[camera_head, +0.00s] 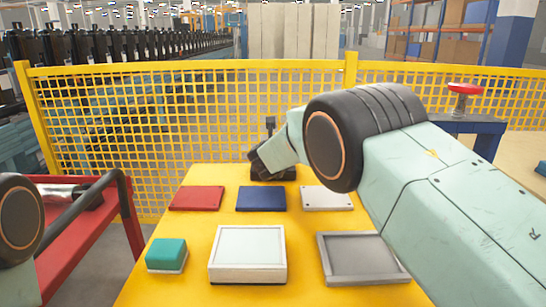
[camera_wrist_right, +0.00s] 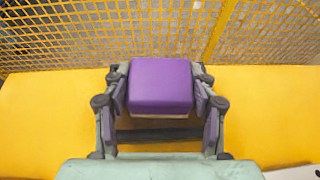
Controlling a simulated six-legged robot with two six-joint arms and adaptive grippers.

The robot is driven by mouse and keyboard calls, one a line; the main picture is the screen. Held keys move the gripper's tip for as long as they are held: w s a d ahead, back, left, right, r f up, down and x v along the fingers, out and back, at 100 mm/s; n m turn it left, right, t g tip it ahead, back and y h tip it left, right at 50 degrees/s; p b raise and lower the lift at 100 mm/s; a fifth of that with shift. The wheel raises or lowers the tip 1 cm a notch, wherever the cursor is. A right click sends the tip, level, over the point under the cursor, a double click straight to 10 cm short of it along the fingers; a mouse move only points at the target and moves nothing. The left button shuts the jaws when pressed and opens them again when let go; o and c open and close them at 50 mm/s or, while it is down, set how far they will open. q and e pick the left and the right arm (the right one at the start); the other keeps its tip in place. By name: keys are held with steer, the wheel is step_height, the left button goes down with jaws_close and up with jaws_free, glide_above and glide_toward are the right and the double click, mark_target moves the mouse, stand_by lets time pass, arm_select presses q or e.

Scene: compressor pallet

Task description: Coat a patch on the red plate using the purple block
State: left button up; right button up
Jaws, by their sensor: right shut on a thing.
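The red plate (camera_head: 196,198) lies flat at the left of a row on the yellow table, and its top looks plain red. My right gripper (camera_head: 268,165) is behind the row, above the far part of the table. In the right wrist view, my right gripper (camera_wrist_right: 160,77) is shut on the purple block (camera_wrist_right: 161,88), which sits between its two fingers. The block is hidden from the head view by the gripper and arm. My left arm shows only at the left edge of the head view, and its gripper is not in view.
A blue plate (camera_head: 261,199) and a pale plate (camera_head: 326,198) continue the row. In front are a teal block (camera_head: 166,252), a white-topped box (camera_head: 247,273) and a grey tray (camera_head: 365,279). A yellow mesh fence (camera_head: 215,115) stands behind the table.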

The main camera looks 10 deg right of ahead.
steer(key=shift+r+p, duration=2.65)
steer(key=shift+r, duration=0.9)
steer(key=shift+f, duration=0.2)
steer(key=shift+f+b, duration=0.15)
steer(key=shift+b, duration=0.15)
step_height(320, 180, down, 6)
steer(key=b, duration=0.4)
steer(key=shift+f+b, duration=0.25)
steer(key=shift+b, duration=0.15)
